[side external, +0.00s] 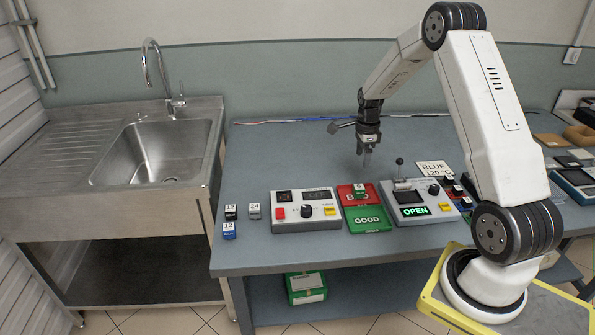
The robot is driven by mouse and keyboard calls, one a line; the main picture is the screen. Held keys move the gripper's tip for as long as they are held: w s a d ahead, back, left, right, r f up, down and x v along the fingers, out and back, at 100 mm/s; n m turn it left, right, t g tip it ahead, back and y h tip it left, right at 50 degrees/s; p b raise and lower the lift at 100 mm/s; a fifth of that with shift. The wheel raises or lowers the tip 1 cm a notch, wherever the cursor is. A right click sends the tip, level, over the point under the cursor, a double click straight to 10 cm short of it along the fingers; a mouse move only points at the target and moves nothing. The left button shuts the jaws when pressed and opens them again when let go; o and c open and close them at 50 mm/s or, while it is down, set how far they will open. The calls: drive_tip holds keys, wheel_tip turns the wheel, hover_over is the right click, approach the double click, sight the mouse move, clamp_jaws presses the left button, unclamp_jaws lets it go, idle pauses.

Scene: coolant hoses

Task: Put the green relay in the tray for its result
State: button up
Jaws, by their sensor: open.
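A small green relay (360,188) with a pale top appears to sit on the red tray (351,201), covering part of its lettering, of which a B shows. The green tray (367,224), lettered GOOD, is directly in front of the red one and looks empty. My gripper (368,166) is open, pointing down above and slightly behind the red tray. It is apart from the relay, with nothing visible between its fingers. A grey device (405,199) to the right shows OPEN in green; its lever is up.
A meter box (306,211) with a knob stands left of the trays. Black (230,212), grey (254,211) and blue (229,231) relays sit farther left. A card (435,169) reads BLUE 120 °C. The bench behind is mostly clear; a sink (165,150) adjoins it.

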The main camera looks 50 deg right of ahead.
drive_tip(key=s+a+r+n+t, duration=0.1)
drive_tip(key=a+r+n, duration=0.2)
drive_tip(key=a+n, duration=0.5)
drive_tip(key=a+r+n, duration=0.2)
drive_tip(key=a+n, duration=0.3)
drive_tip(key=a, duration=0.5)
drive_tip(key=s+a+r+n+t, duration=0.1)
drive_tip(key=s+a+n, duration=0.9)
drive_tip(key=a+n, duration=0.2)
drive_tip(key=shift+a+r+n+t, duration=0.25)
drive_tip(key=shift+r+n+t, duration=0.05)
drive_tip(key=shift+n, duration=0.5)
